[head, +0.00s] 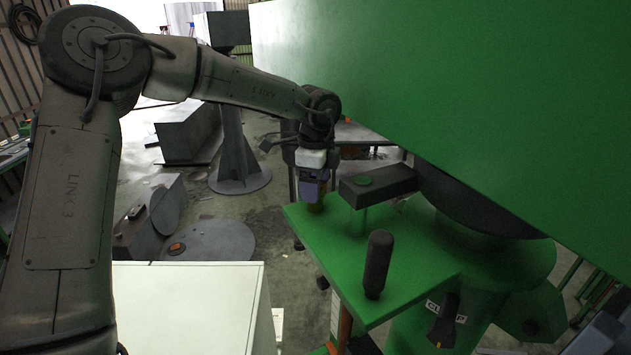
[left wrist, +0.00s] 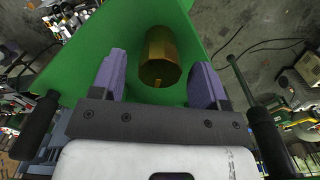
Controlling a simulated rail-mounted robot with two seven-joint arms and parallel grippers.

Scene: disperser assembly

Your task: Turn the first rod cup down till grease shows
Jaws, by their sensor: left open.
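The rod cup (left wrist: 160,48) is a brass-coloured, faceted cup on the green machine plate (left wrist: 92,50). In the left wrist view it stands between and ahead of the purple fingertips of my left gripper (left wrist: 157,82), which is open with a gap on both sides of the cup. In the head view my left gripper (head: 312,188) points down over the far left corner of the green plate (head: 400,285), and only a little of the cup (head: 317,208) shows below it. I cannot make out any grease. My right gripper is not in view.
A black upright handle (head: 378,262) stands on the plate nearer to me. A large green body (head: 450,90) hangs over the right side. A white cabinet (head: 190,300) is at the lower left.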

